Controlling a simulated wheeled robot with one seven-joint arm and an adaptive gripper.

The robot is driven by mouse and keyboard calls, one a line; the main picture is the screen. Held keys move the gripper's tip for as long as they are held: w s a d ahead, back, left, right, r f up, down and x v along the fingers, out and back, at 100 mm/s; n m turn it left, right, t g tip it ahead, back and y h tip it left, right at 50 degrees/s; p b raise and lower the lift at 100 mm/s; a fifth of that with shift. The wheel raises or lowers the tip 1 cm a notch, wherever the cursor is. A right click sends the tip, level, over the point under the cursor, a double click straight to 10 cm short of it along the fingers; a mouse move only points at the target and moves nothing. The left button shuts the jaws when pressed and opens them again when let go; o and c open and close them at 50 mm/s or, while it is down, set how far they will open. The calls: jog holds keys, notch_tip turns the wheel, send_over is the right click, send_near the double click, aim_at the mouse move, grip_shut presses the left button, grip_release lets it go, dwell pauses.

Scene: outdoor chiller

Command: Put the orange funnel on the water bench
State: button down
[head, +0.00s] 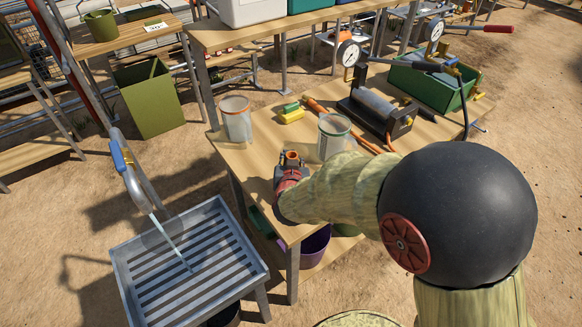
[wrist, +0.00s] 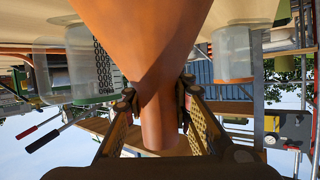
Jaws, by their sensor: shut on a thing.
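The orange funnel (wrist: 150,40) fills the top middle of the wrist view, which is upside down; its wide cone points down in the world and its spout up. My gripper (wrist: 157,95) is shut on the spout, one finger on each side. In the head view my gripper (head: 290,168) is over the near part of the wooden table, with the orange spout end (head: 291,157) showing; the cone is hidden. I cannot tell whether the funnel touches the table. A grey slatted metal bench (head: 243,240) under a running water tap (head: 130,170), apparently the water bench, stands at lower left.
The slats look bare. The tap arches over them. A purple bucket (head: 312,245) is below.

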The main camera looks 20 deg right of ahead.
jog(key=shift+w+f+b, duration=0.2)
jog(key=shift+f+b, duration=0.35)
jog(key=shift+f, duration=0.4)
jog(key=shift+w+f+b, duration=0.15)
jog(key=shift+f+b, duration=0.4)
jog(key=shift+f, duration=0.4)
jog(key=shift+f, duration=0.15)
jog(key=c, duration=1.6)
grip_release()
jog(key=shift+c, duration=0.2)
jog(key=shift+o, duration=0.5)
